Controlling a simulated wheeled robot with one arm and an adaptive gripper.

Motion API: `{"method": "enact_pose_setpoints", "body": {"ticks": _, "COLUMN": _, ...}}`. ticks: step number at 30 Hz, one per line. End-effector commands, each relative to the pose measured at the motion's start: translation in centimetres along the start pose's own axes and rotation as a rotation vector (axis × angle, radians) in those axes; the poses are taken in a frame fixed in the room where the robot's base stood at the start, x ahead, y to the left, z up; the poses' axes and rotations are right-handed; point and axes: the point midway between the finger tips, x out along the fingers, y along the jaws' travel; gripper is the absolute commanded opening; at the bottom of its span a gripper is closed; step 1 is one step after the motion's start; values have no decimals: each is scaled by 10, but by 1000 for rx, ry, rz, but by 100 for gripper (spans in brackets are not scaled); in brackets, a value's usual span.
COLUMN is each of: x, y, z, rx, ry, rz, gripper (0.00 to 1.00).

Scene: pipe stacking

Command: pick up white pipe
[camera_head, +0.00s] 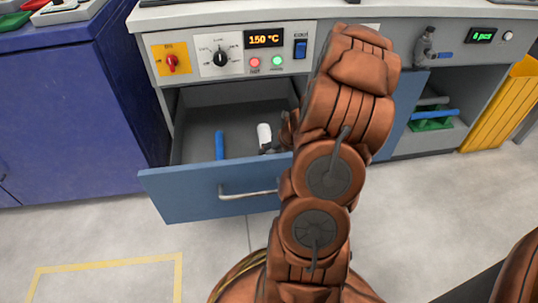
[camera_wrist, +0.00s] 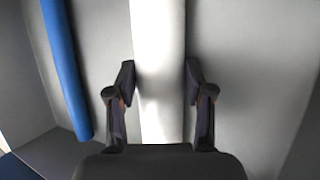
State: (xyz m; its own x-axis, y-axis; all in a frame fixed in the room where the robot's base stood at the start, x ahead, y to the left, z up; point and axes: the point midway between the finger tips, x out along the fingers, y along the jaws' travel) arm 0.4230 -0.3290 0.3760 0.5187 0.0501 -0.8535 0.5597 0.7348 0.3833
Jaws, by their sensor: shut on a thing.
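The white pipe (camera_head: 264,134) lies in the open drawer (camera_head: 213,189), to the right of a blue pipe (camera_head: 219,146). In the wrist view the white pipe (camera_wrist: 158,70) runs lengthwise between the two fingers of my gripper (camera_wrist: 160,85). The fingers are shut on it, one on each side. The far end of the pipe runs out of the top of the wrist view. In the head view my arm hides most of my gripper (camera_head: 280,142) and the right part of the drawer.
The drawer's front panel with its handle (camera_head: 248,193) stands out below the control panel (camera_head: 232,52). The blue pipe (camera_wrist: 66,70) lies left of my gripper in the wrist view. An open compartment at the right holds a green item (camera_head: 432,124) and another blue pipe (camera_head: 434,113).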

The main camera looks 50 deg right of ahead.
Motion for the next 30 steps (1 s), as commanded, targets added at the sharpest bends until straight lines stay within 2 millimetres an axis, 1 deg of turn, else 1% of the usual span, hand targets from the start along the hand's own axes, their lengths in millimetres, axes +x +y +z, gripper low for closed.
{"method": "enact_pose_setpoints", "body": {"ticks": 1, "x": 0, "y": 0, "z": 0, "rx": 0, "ry": 0, "rz": 0, "gripper": 31}}
{"method": "enact_pose_setpoints", "body": {"ticks": 6, "x": 0, "y": 0, "z": 0, "rx": 0, "ry": 0, "rz": 0, "gripper": 14}}
{"method": "enact_pose_setpoints", "body": {"ticks": 7, "x": 0, "y": 0, "z": 0, "rx": 0, "ry": 0, "rz": 0, "gripper": 12}}
{"method": "enact_pose_setpoints", "body": {"ticks": 17, "x": -4, "y": 2, "z": 2, "rx": 0, "ry": -1, "rz": 0, "gripper": 12}}
{"method": "enact_pose_setpoints", "body": {"ticks": 20, "x": -10, "y": 4, "z": 4, "rx": 0, "ry": -1, "rz": -1, "gripper": 12}}
{"method": "enact_pose_setpoints", "body": {"ticks": 28, "x": -34, "y": 15, "z": 14, "rx": -2, "ry": -1, "rz": -2, "gripper": 12}}
{"method": "enact_pose_setpoints", "body": {"ticks": 29, "x": -35, "y": 16, "z": 15, "rx": -2, "ry": -1, "rz": -2, "gripper": 12}}
{"method": "enact_pose_setpoints", "body": {"ticks": 30, "x": -29, "y": 21, "z": 13, "rx": -2, "ry": 0, "rz": 3, "gripper": 12}}
